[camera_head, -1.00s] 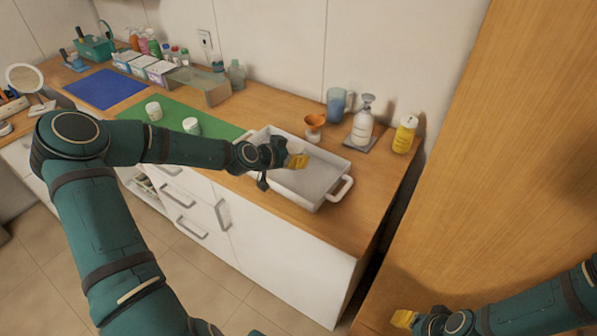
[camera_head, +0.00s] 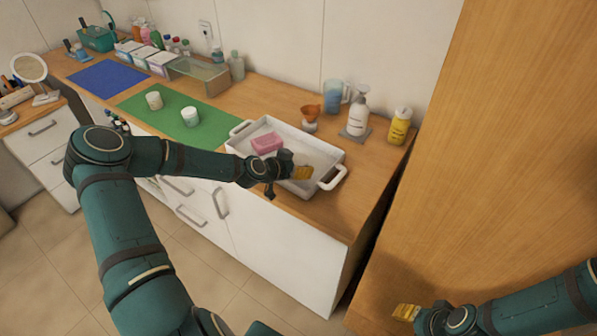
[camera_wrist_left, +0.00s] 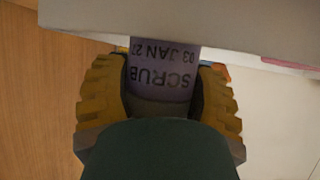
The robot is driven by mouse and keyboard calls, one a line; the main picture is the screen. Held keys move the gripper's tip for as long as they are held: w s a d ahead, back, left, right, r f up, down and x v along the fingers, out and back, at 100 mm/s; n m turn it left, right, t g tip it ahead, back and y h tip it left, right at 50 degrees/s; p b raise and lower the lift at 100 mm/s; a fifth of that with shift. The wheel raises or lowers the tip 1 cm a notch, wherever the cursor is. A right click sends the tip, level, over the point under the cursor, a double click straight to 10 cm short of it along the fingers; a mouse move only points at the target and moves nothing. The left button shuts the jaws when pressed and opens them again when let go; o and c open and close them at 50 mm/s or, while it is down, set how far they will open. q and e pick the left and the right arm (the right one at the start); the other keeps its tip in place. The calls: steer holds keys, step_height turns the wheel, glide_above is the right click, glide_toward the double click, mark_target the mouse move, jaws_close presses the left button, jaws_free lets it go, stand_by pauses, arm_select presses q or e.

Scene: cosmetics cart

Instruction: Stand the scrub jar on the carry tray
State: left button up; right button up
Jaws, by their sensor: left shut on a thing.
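The scrub jar (camera_wrist_left: 162,75) has a purple label reading SCRUB and a date, upside down in the left wrist view. My left gripper (camera_wrist_left: 160,95) is shut on it, with yellow fingers on both sides. In the head view my left gripper (camera_head: 302,173) is over the near right part of the white carry tray (camera_head: 325,150). The jar is hidden there, and I cannot tell whether it touches the tray floor. My right gripper (camera_head: 407,312) is at the bottom right, away from the tray; its opening is unclear.
A pink block (camera_head: 267,143) lies in the tray, beside my left wrist. An orange-topped item (camera_head: 310,115), a blue mug (camera_head: 335,97), a pump bottle (camera_head: 357,112) and a yellow bottle (camera_head: 400,126) stand behind it. Two white jars (camera_head: 190,116) stand on the green mat (camera_head: 165,120).

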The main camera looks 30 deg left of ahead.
arm_select(q)
steer(key=shift+f, duration=1.55)
steer(key=shift+f+b, duration=0.35)
steer(key=shift+b, duration=0.1)
steer(key=shift+s, duration=0.1)
steer(key=o, duration=1)
steer(key=shift+f, duration=0.15)
steer(key=shift+s, duration=0.1)
steer(key=shift+r+p, duration=0.3)
steer(key=shift+p, duration=0.1)
steer(key=v, duration=1.2)
steer(key=shift+r, duration=0.3)
